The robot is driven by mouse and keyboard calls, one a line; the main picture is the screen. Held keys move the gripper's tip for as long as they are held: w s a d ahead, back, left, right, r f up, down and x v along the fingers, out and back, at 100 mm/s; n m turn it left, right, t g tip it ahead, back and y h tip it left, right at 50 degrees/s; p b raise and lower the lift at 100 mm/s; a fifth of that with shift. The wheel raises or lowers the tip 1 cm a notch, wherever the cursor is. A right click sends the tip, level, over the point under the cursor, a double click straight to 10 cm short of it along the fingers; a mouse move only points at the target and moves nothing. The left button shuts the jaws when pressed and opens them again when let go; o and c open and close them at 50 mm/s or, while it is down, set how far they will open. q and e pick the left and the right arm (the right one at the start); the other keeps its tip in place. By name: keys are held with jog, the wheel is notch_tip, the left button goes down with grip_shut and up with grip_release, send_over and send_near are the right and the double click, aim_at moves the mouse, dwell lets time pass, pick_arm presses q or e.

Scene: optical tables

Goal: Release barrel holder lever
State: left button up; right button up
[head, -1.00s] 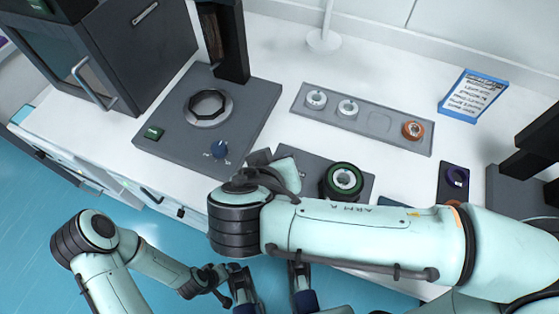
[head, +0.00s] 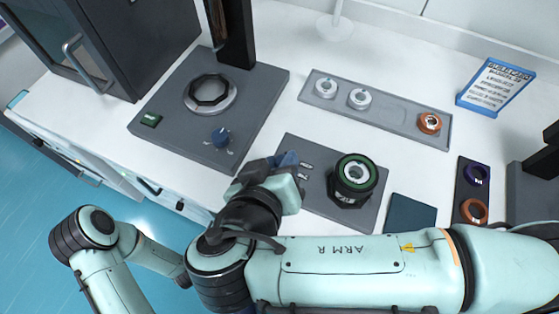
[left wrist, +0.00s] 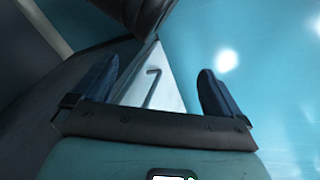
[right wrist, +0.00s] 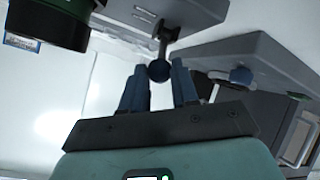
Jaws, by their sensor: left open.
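The barrel holder (head: 325,204) is a grey base on the white bench, with a black, green-ringed barrel (head: 355,172) upright on it. My right gripper (head: 287,160) is at the base's left end. In the right wrist view my right gripper (right wrist: 158,72) is open, one finger on each side of the knob, with small gaps visible. My left gripper (left wrist: 155,75) is open and empty, low by the bench front; the head view does not show it.
A grey device (head: 170,115) with an octagonal ring and blue knob stands left of the holder. A tray (head: 390,108) with several round parts lies behind. A dark pad (head: 412,212) and a plate with rings (head: 460,205) lie to the right.

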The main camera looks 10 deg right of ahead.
jog(key=o, duration=0.4)
jog(key=shift+s, duration=0.15)
jog(key=shift+s+a+r, duration=0.2)
jog(key=shift+s+r, duration=0.05)
pick_arm(q)
jog(key=s+d+r+g+h+p, duration=0.1)
jog(key=s+d+r+p, duration=0.2)
jog(key=s+r+p, duration=0.1)
jog(key=shift+s+r+g, duration=0.25)
jog(key=shift+s+g, duration=0.05)
jog(key=shift+s, duration=0.5)
pick_arm(e)
jog(key=shift+v, duration=6.2)
